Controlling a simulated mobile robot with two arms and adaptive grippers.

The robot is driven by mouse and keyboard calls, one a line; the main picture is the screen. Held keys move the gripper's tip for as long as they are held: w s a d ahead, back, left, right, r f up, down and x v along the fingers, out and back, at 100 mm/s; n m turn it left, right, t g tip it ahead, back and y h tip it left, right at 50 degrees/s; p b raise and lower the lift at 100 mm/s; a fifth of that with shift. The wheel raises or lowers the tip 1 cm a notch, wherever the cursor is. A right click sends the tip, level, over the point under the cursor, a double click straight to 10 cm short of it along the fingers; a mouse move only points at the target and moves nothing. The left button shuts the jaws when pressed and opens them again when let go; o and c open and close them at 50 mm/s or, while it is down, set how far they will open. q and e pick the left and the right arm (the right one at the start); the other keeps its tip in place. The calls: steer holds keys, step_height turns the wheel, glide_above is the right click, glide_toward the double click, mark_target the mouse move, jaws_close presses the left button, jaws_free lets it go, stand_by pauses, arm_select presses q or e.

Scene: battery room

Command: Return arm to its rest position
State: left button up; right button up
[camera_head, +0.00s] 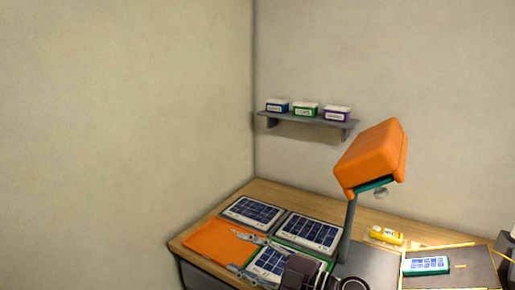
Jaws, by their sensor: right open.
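My right gripper (236,251) is at the bottom middle of the head view, over the wooden table (263,192). Its two grey fingers point left and are spread apart, with nothing visible between them. Its dark body hides part of a green-edged panel (268,263) with dark blue cells. The finger tips are above or near the orange mat (208,240); I cannot tell how high. My left gripper is not in view.
An orange lamp head (370,157) on a grey post (348,230) rises right of my gripper. Two panels (252,211) (311,232) lie behind it. A yellow item (386,236) and a green-edged device (425,265) lie right. A wall shelf (310,119) holds three boxes.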

steer(key=d+m+t+h, duration=0.9)
steer(key=d+m+t, duration=0.15)
steer(key=m, duration=0.35)
steer(key=s+d+f+m+g+h, duration=0.35)
steer(key=s+d+f, duration=0.2)
steer(key=f, duration=0.25)
steer(key=s+d+f+m+g+h, duration=0.3)
steer(key=s+d+f+g+h, duration=0.15)
steer(key=d+f, duration=0.3)
steer(key=s+f+g+y, duration=0.1)
steer(key=s+f+g, duration=0.35)
steer(key=s, duration=0.75)
steer(key=s+f+g, duration=0.3)
steer(key=s+f, duration=0.3)
steer(key=s, duration=0.6)
step_height(320, 180, down, 27)
steer(key=s+g+b, duration=0.1)
steer(key=g+b, duration=0.1)
steer(key=s+d+f+b, duration=0.1)
steer(key=s+d+f, duration=0.2)
steer(key=s+f, duration=1.4)
steer(key=shift+s+d+f+g, duration=0.15)
steer(key=shift+s+f+g, duration=0.1)
steer(key=shift+f+g, duration=0.15)
